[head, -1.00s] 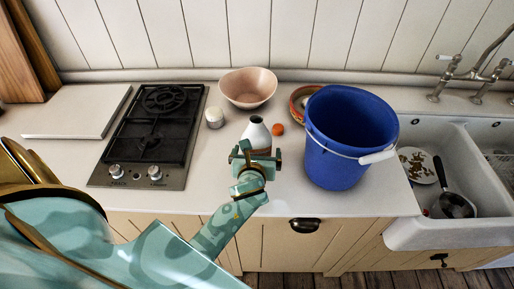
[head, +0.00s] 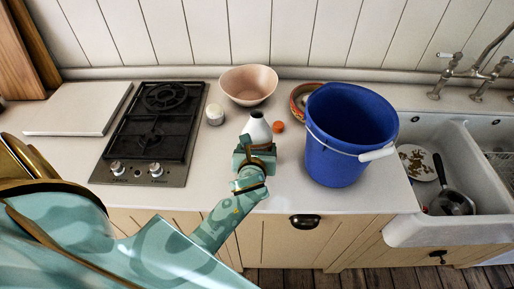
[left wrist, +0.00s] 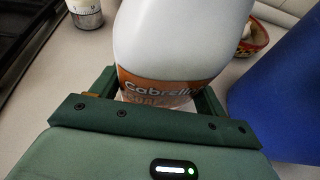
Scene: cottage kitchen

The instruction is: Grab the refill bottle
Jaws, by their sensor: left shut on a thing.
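The refill bottle (head: 257,127) is white with a dark opening at the top and stands on the counter, left of the blue bucket. In the left wrist view the bottle (left wrist: 184,42) fills the upper middle, and an orange label with partly readable lettering shows. My left gripper (head: 255,151) is at the bottle's near side in the head view. In the left wrist view its green fingers (left wrist: 155,90) are on both sides of the bottle, shut on it around the label. The bottle's lower part is hidden by the gripper. My right gripper is not in view.
A blue bucket (head: 335,150) with a white handle stands close on the right. The hob (head: 150,135) is left; the sink (head: 455,215) is right.

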